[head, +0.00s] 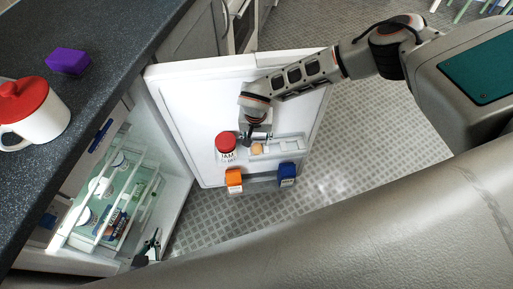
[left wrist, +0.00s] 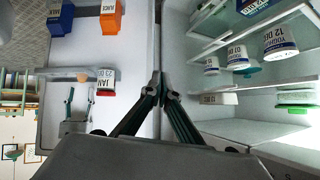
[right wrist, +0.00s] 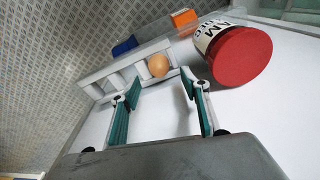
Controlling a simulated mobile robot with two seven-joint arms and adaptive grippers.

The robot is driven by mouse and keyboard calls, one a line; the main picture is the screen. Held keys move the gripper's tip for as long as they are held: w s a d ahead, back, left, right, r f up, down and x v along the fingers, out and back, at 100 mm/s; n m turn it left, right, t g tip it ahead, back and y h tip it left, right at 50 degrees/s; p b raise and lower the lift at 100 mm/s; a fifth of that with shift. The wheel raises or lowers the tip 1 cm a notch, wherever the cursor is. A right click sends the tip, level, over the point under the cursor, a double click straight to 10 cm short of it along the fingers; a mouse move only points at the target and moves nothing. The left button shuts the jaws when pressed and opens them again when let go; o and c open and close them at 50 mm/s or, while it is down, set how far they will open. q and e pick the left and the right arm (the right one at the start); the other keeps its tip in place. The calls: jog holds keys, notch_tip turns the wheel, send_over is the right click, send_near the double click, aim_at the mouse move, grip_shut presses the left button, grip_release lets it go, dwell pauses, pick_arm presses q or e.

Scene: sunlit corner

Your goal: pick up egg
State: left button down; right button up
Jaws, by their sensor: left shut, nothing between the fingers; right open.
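The brown egg (head: 257,149) sits in the white rack (head: 290,145) on the open fridge door. In the right wrist view the egg (right wrist: 158,65) lies in the end slot of the rack. My right gripper (right wrist: 160,82) is open, and its fingertips are just short of the egg, one to each side in the picture. In the head view my right gripper (head: 256,138) is right at the egg and partly covers it. My left gripper (head: 152,245) is at the fridge opening; its fingers (left wrist: 160,80) are shut and empty. The egg shows small in the left wrist view (left wrist: 83,77).
A red-lidded jam jar (right wrist: 240,55) stands close beside the egg. Orange (head: 234,180) and blue (head: 287,174) cartons stand in the lower door shelf. Yoghurt pots (left wrist: 280,40) fill the fridge shelves.

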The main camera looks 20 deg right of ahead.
aim_at(257, 144)
notch_tip(257, 144, down, 4)
jog(key=shift+w+d+f+b, duration=0.1)
jog(key=shift+d+b, duration=0.05)
jog(key=shift+b, duration=0.35)
jog(key=shift+w, duration=0.1)
jog(key=c, duration=0.8)
pick_arm(q)
jog(key=shift+w+f, duration=0.1)
jog(key=shift+w, duration=0.2)
pick_arm(e)
jog(key=shift+r, duration=0.2)
